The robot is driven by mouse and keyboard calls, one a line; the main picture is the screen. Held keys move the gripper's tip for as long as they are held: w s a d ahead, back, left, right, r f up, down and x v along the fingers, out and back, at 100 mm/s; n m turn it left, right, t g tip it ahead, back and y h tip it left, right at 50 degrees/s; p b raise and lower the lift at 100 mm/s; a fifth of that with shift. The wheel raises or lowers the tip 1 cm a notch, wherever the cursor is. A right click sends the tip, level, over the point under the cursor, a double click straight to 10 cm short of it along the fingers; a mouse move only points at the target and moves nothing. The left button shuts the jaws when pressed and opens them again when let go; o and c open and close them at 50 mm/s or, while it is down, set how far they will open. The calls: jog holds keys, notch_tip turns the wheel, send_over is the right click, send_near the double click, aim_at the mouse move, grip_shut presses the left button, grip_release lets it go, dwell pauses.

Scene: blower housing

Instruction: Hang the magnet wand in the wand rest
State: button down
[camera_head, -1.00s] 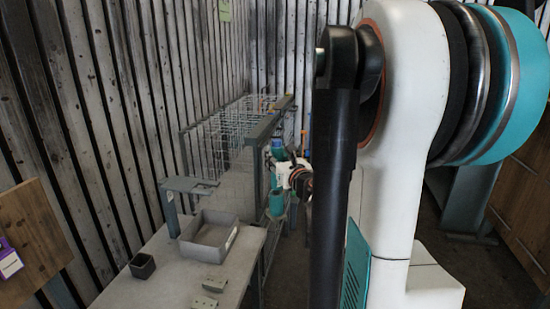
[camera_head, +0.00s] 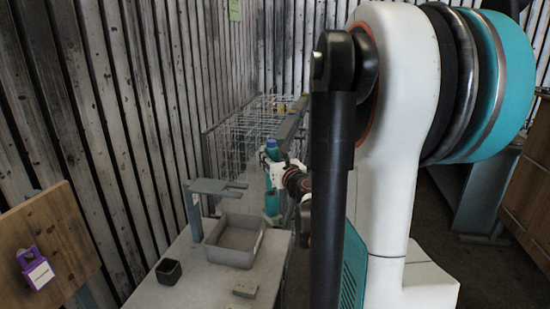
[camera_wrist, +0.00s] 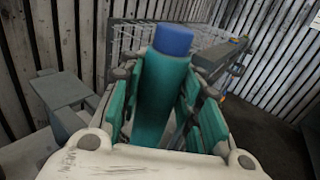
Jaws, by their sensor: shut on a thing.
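The magnet wand is a teal cylinder with a blue end. In the wrist view the wand (camera_wrist: 160,95) stands between the green pads of my gripper (camera_wrist: 168,85), which is shut on it. In the head view the wand (camera_head: 271,201) hangs roughly upright from my gripper (camera_head: 272,163), right of the grey tray. The wand rest (camera_head: 216,187) looks to be the grey post with a flat forked arm on the table, left of my gripper and apart from the wand. It also shows at the left of the wrist view (camera_wrist: 62,92). My arm hides part of the scene.
The grey table (camera_head: 197,287) carries an open grey tray (camera_head: 237,238) beside the post, a small black box (camera_head: 168,271) and small grey blocks (camera_head: 245,289). A wire rack (camera_head: 250,130) stands behind. A wooden board with a purple padlock-shaped thing (camera_head: 36,268) is at left.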

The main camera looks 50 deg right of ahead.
jog(key=w+a+f, duration=0.1)
jog(key=w+a, duration=0.2)
jog(key=w, duration=0.2)
jog(key=w+a+f+b, duration=0.1)
jog(key=w+a, duration=0.2)
jog(key=w, duration=0.3)
jog(key=shift+w+a, duration=0.2)
jog(key=shift+a, duration=0.2)
dwell(0.9)
jog(key=c, duration=1.1)
grip_release()
jog(key=v, duration=1.2)
